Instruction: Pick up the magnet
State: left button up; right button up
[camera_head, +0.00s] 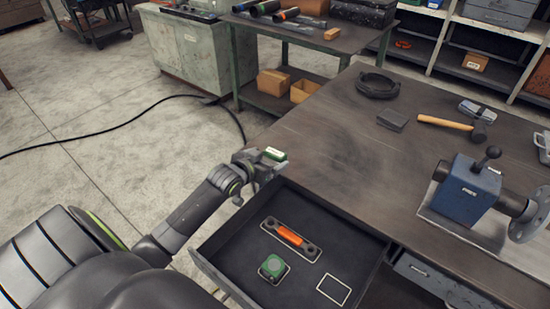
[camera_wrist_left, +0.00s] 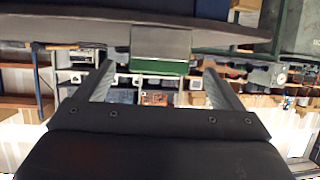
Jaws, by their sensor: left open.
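A small green and grey block (camera_head: 275,154), which I take to be the magnet, is at the near left corner of the workbench (camera_head: 330,150). In the left wrist view the block (camera_wrist_left: 160,50) is centred ahead of the fingers, at the bench edge. My left gripper (camera_head: 262,162) is open right by it. In the left wrist view its fingers (camera_wrist_left: 160,72) stand apart, with a gap on each side of the block. The block's contact with the bench is hard to make out. My right gripper is not in view.
The open drawer (camera_head: 225,235) below holds an orange-handled tool (camera_head: 290,238), a green round-faced item (camera_head: 272,266) and an empty outlined spot (camera_head: 334,290). On the bench are a blue vise (camera_head: 468,190), a hammer (camera_head: 445,123) and a black ring (camera_head: 377,85). The bench's left part is clear.

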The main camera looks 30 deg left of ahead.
aim_at(272, 157)
pick_arm(q)
jog(key=shift+p+x, duration=0.3)
jog(key=shift+x, duration=2.1)
jog(key=shift+d, duration=0.1)
jog(key=shift+c, duration=0.3)
